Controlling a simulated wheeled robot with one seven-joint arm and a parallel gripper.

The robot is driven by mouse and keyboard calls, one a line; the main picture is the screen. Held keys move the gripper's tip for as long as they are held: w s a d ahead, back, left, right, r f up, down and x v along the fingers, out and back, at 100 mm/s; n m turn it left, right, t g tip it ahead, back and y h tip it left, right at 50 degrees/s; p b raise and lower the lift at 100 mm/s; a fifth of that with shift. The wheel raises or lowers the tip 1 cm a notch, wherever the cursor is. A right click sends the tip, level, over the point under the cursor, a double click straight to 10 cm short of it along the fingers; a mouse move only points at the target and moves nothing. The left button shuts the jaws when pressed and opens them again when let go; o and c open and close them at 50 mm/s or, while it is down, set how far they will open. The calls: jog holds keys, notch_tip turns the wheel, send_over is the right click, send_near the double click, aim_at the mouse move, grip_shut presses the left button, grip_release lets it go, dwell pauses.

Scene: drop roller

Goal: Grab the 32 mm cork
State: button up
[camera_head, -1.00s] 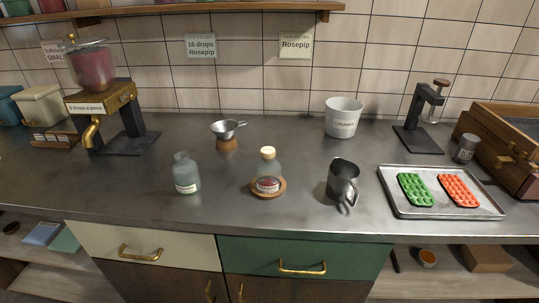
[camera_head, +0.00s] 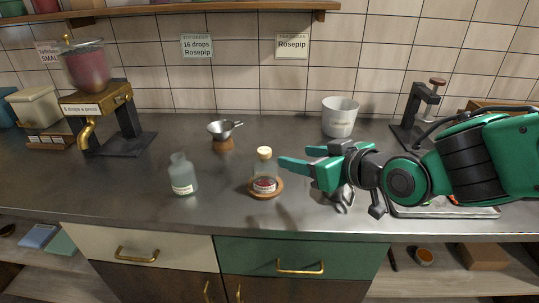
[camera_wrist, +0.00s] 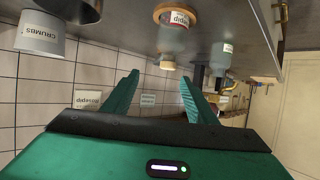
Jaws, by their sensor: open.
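The pale cork (camera_head: 264,151) sits in the mouth of a clear glass bottle (camera_head: 264,169) with dark red contents, standing upright on a round wooden coaster (camera_head: 279,189). My gripper (camera_head: 295,156) is open and empty, just right of the bottle, its fingers pointing left at about the height of the cork. In the wrist view, which is upside down, the cork (camera_wrist: 167,66) shows between and beyond the open fingers (camera_wrist: 159,77), and the bottle (camera_wrist: 173,40) hangs above it. No contact with the cork shows.
A second glass bottle (camera_head: 182,176) stands to the left. A small metal funnel (camera_head: 222,130) is behind it. A white crumbs bucket (camera_head: 340,118) stands at the back. My arm hides most of the metal jug and the tray (camera_head: 450,212) at right.

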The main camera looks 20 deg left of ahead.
send_near(267, 151)
jog(key=w+a+f, duration=0.1)
jog(key=w, duration=0.1)
jog(key=shift+s+a+x, duration=0.1)
jog(key=shift+s+x, duration=0.05)
jog(key=shift+x, duration=0.75)
jog(key=shift+s+a+x, duration=0.1)
jog(key=shift+x, duration=0.75)
jog(key=shift+s+a+x, duration=0.1)
jog(key=shift+s+x, duration=0.05)
jog(key=shift+x, duration=0.75)
jog(key=shift+w+a+f, duration=0.2)
jog(key=shift+w+a, duration=0.2)
jog(key=shift+y, duration=0.3)
jog(key=c, duration=1.1)
